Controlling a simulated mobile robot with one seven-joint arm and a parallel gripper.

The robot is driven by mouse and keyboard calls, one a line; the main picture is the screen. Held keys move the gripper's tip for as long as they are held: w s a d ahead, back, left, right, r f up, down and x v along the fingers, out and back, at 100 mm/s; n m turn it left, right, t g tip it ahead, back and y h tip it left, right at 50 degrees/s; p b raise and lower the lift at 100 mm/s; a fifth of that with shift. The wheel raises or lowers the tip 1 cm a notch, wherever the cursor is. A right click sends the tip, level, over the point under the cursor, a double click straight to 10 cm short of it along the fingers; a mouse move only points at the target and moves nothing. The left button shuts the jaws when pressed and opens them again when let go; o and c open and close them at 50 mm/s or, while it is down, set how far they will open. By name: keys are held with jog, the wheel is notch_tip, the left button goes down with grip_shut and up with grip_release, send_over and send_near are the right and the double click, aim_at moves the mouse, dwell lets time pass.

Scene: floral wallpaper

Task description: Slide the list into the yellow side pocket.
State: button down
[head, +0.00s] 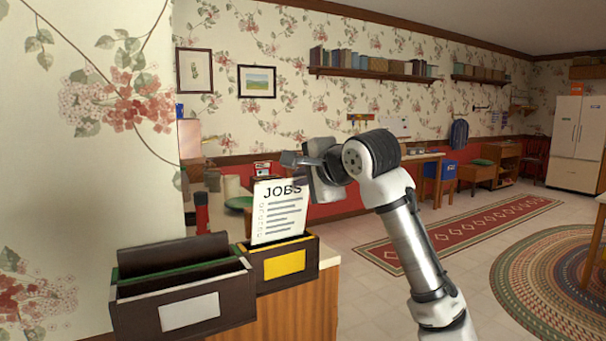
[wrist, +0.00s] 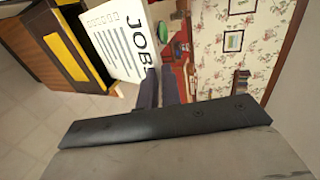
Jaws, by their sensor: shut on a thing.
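The list is a white sheet headed JOBS (head: 279,212), upright and slightly tilted. My gripper (head: 297,162) is shut on its top edge; the fingers (wrist: 160,88) also show at the heading end of the list (wrist: 118,42) in the wrist view. The yellow side pocket is a dark open-topped box with a yellow front panel (head: 284,265); it shows at upper left in the wrist view (wrist: 72,60). The list's lower edge is at the pocket's opening, over or just inside it; I cannot tell how deep.
A second dark box with a white label (head: 189,311) and dark dividers stands left of the yellow one on the wooden cabinet (head: 297,308). A red bottle (head: 201,210) and a green dish (head: 238,203) are behind. The floor to the right is open, with rugs.

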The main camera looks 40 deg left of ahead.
jog(key=shift+h, duration=0.3)
jog(key=shift+s+f+b, duration=0.1)
jog(key=shift+f+b, duration=1.45)
jog(key=shift+f, duration=2.35)
jog(key=c, duration=1.5)
grip_release()
jog(key=b+v, duration=0.1)
jog(key=v, duration=1.2)
jog(key=shift+s+d+r, duration=0.15)
jog(key=shift+d, duration=0.15)
